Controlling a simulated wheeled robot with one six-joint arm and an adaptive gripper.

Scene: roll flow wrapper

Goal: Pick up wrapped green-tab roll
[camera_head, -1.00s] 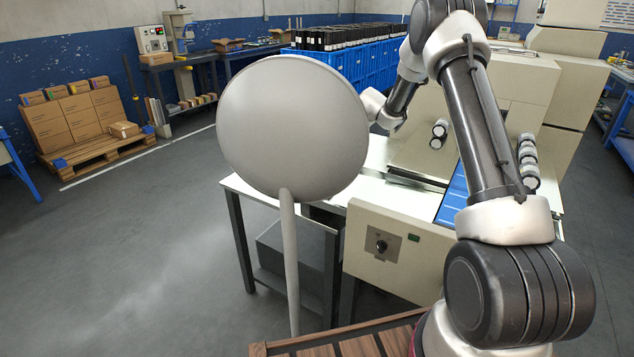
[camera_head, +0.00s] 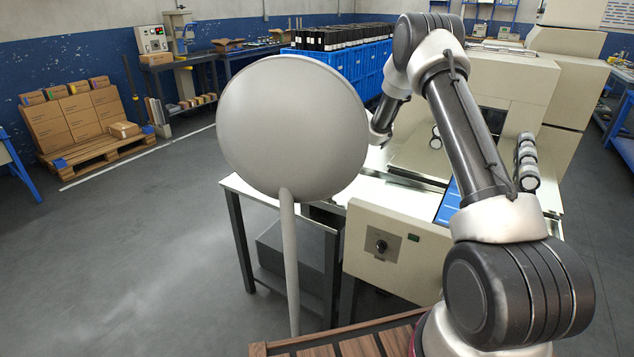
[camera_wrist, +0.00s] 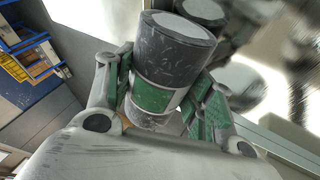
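The wrapped roll (camera_wrist: 165,85) is a dark cylinder with a green band around its middle and a pale grey end. It fills the upper middle of the wrist view. My gripper (camera_wrist: 165,92) has one finger on each side of it, close against its sides around the green band. The roll is sharp while things behind it to the right are blurred, and it appears held. In the head view my arm reaches down to the left, and the gripper end is hidden behind a large grey disc (camera_head: 292,125).
The beige wrapping machine (camera_head: 395,255) has a blue belt (camera_head: 449,203) and several dark rolls (camera_head: 527,160) on it. A white table (camera_head: 255,190) stands left of it. A wooden slatted surface (camera_head: 345,345) is in the foreground. The floor at left is open.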

